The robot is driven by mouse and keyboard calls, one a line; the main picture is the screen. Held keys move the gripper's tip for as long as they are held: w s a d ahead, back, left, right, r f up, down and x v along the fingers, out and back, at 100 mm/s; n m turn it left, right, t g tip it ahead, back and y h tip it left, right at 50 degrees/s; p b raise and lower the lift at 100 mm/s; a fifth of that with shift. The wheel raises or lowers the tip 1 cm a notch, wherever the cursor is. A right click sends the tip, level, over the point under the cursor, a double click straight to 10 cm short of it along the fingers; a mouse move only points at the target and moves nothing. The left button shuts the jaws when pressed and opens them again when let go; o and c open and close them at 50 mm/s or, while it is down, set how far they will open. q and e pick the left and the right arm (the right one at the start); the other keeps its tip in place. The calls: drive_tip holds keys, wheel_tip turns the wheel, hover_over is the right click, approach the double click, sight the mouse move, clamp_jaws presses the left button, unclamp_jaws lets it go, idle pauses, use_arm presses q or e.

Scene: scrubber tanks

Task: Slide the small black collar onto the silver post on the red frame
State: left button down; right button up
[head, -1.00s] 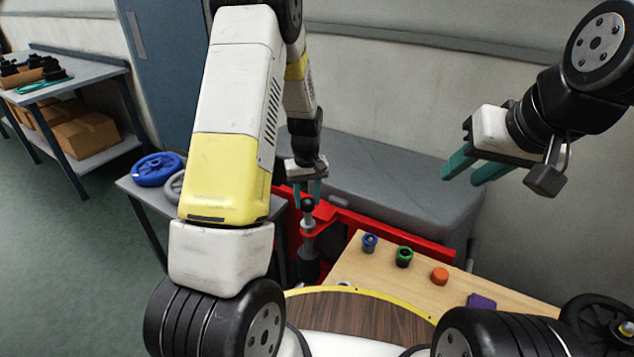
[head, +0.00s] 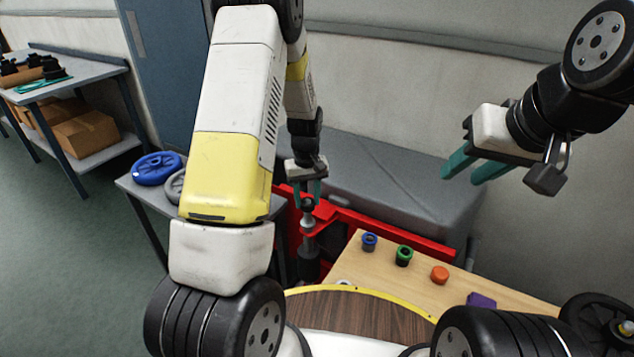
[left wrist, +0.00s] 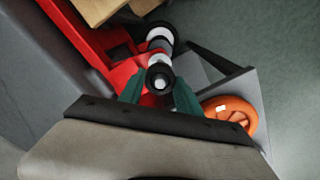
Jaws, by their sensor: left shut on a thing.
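The small black collar (head: 307,204) is held between the green fingers of my left gripper (head: 308,198). It also shows in the left wrist view (left wrist: 159,77), where a pale round end is visible inside its ring. The silver post (head: 308,223) stands on the red frame (head: 375,228), directly below the collar in the head view. The collar is in line with the post top; I cannot tell how far it is around it. My right gripper (head: 468,177) is open and empty, high at the right.
A wooden table (head: 400,280) right of the post carries a blue ring (head: 369,241), a green ring (head: 404,255), an orange piece (head: 440,275) and a purple block (head: 481,301). A grey side table with a blue wheel (head: 157,168) stands at the left.

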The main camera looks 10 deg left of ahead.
use_arm(q)
drive_tip(key=shift+f, duration=1)
idle(3.1)
drive_tip(key=c, duration=0.8)
unclamp_jaws()
drive_tip(key=shift+o, duration=0.2)
drive_tip(key=shift+r, duration=0.15)
drive_tip(key=shift+r, duration=4.85)
